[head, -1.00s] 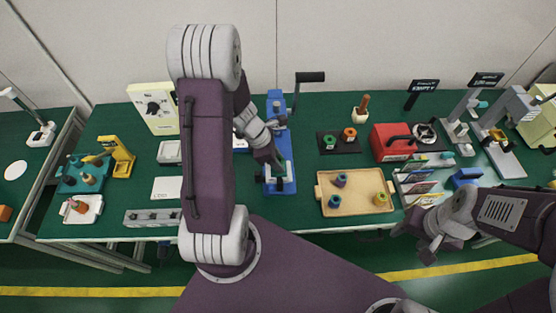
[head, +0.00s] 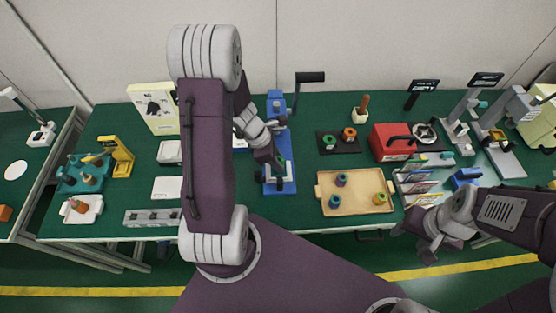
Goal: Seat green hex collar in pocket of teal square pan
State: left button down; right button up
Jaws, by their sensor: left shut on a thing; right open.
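My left gripper (head: 279,161) is shut on a small piece that looks green, in front of the blue press; the fingers hide most of it, so its shape cannot be told. A green collar (head: 329,142) stands on a black mat, beside an orange one. The teal square pan (head: 68,184) lies at the far left of the bench with several small parts on it; its pocket is too small to make out. My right gripper (head: 430,245) is open and empty, off the bench's front edge at the right.
A blue lever press (head: 279,110) stands right behind my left gripper. A tan tray (head: 360,205) holds several collars. A yellow stand (head: 121,155) and a white tray (head: 94,215) are near the pan. A red box (head: 388,142) stands right of the black mat (head: 339,150).

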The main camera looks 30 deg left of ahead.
pick_arm(q)
jog(key=shift+f+b, duration=0.5)
jog(key=shift+f, duration=0.05)
dwell(0.4)
jog(key=shift+r+p, duration=0.55)
dwell(0.4)
jog(key=shift+f+b, duration=0.45)
jog(key=shift+f, duration=0.1)
dwell(0.8)
jog(key=shift+r+p, duration=0.55)
dwell(1.2)
jog(key=shift+f, duration=0.2)
jog(key=shift+f+b, duration=0.3)
jog(key=shift+b, duration=0.1)
